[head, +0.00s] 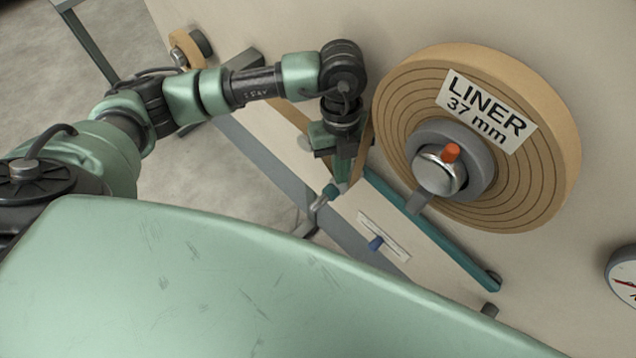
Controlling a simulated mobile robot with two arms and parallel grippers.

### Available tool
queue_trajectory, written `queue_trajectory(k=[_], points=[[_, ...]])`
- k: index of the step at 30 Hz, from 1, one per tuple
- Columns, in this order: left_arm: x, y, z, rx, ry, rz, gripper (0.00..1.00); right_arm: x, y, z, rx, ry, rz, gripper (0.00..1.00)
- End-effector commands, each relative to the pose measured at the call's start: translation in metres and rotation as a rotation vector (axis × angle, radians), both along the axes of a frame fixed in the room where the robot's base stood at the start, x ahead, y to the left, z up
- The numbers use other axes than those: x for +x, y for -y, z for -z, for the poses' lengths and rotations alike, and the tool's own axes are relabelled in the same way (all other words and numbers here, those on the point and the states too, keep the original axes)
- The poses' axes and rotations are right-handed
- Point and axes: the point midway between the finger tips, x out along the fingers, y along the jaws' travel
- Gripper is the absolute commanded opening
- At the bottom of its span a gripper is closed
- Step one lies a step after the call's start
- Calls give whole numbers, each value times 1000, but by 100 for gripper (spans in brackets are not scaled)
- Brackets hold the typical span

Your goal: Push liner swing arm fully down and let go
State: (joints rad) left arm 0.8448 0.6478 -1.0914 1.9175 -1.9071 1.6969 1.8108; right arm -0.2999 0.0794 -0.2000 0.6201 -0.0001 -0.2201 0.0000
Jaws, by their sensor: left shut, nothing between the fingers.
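The liner swing arm (440,238) is a teal bar on the cream machine panel, below the liner roll. It slopes from its lower right end up to the left, where its end is partly hidden by my left gripper and the tan web. A short teal and metal piece (325,196) sticks out just below the gripper; I cannot tell whether it belongs to the swing arm. My left gripper (343,180) points down, shut and empty, at the swing arm's upper left end. I cannot tell whether it touches. My right gripper is not in view.
The liner roll (557,120), labelled "LINER 37 mm", stands out from the panel right of the gripper, with an orange-tipped hub (440,172). A slotted plate with a blue knob (376,243) sits below the swing arm. A dial gauge (624,278) is at the right edge.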

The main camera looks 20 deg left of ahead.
Motion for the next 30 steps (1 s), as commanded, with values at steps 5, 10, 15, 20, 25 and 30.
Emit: queue_trajectory(k=[5,10,15,20,25,30], points=[[0,0,-16,0,0,0,0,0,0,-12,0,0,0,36],[0,0,-28,1,1,0,0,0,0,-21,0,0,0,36],[0,0,-40,0,1,0,0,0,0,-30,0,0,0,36],[0,0,-46,0,1,-1,0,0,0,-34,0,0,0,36],[0,0,-45,1,1,-1,0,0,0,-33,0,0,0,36],[0,0,-45,1,1,-1,0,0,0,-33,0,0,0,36]])
